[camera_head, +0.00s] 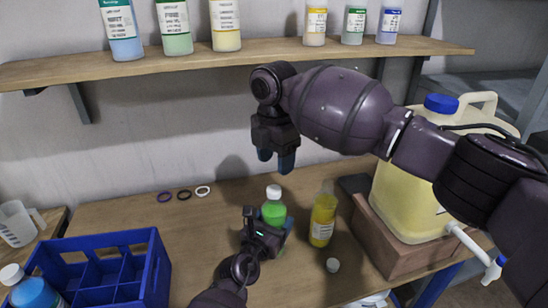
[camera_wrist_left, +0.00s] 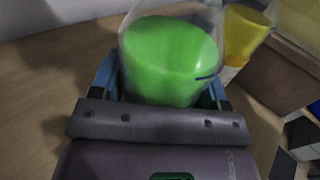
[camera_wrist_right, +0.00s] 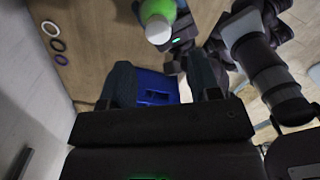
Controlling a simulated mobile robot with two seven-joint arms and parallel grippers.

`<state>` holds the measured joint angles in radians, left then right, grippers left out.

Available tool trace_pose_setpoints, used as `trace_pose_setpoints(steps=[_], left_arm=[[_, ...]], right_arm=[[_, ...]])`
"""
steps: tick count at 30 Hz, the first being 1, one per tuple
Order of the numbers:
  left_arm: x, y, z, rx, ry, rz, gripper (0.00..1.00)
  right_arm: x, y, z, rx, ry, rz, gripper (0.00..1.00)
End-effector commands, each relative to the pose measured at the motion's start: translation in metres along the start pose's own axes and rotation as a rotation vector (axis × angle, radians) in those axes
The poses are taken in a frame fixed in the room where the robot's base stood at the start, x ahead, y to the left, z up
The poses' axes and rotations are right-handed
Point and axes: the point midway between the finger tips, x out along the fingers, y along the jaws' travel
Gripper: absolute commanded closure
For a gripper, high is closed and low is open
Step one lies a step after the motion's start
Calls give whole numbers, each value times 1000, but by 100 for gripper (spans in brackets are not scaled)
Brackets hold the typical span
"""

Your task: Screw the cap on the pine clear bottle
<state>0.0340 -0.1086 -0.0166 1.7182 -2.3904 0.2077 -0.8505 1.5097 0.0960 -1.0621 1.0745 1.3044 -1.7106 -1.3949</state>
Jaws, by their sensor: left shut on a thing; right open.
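A clear bottle with green liquid (camera_head: 275,211) stands upright on the table, and I take it for the pine clear bottle; no label can be read. My left gripper (camera_head: 268,232) is shut on its body; the green liquid also shows in the left wrist view (camera_wrist_left: 170,60). A white cap (camera_head: 273,191) sits on the bottle's top and shows in the right wrist view (camera_wrist_right: 158,30); I cannot tell how tight it is. My right gripper (camera_head: 277,160) is open and empty, pointing down above the cap, apart from it.
A yellow bottle (camera_head: 323,218) stands just right of the green one. A blue crate (camera_head: 158,265) is at left, several rings (camera_head: 184,195) behind. A large yellow canister (camera_head: 405,200) stands on a wooden block (camera_head: 400,255) at right.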

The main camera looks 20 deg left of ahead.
Motion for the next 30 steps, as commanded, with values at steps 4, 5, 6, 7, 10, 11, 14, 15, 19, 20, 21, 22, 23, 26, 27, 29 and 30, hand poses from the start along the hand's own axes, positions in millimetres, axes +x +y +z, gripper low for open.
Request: trace_pose_setpoints(steps=[4, 5, 6, 7, 10, 11, 14, 15, 19, 20, 21, 22, 23, 26, 27, 29, 30], left_arm=[[0, 0, 0, 0, 1, 0, 98], [0, 0, 0, 0, 1, 0, 98], [0, 0, 0, 0, 1, 0, 98], [0, 0, 0, 0, 1, 0, 98], [0, 0, 0, 0, 1, 0, 98], [0, 0, 0, 0, 1, 0, 98], [0, 0, 0, 0, 1, 0, 98], [0, 0, 0, 0, 1, 0, 98], [0, 0, 0, 0, 1, 0, 98], [0, 0, 0, 0, 1, 0, 98], [0, 0, 0, 0, 1, 0, 98], [0, 0, 0, 0, 1, 0, 98], [0, 0, 0, 0, 1, 0, 98], [0, 0, 0, 0, 1, 0, 98], [0, 0, 0, 0, 1, 0, 98], [0, 0, 0, 0, 1, 0, 98], [0, 0, 0, 0, 1, 0, 98]], right_arm=[[0, 1, -2, -173, 13, 9, 43], [0, 2, -2, -201, 13, 11, 43], [0, 2, -2, -234, 13, 13, 43], [0, 2, -2, -256, 13, 14, 43], [0, 2, -2, -308, 13, 15, 43], [0, 2, -2, -319, 13, 15, 43], [0, 2, -2, -338, 12, 15, 43], [0, 2, -2, -341, 12, 15, 43], [0, 2, -2, -341, 12, 15, 43], [0, 2, -2, -341, 12, 15, 43], [0, 2, -2, -340, 12, 15, 43], [0, 2, -2, -340, 12, 15, 43], [0, 2, -2, -340, 12, 15, 43], [3, 2, -2, -339, 13, 15, 43], [6, 2, -2, -339, 13, 15, 43], [12, 2, -3, -338, 14, 14, 43], [16, 2, -3, -338, 14, 13, 43]])
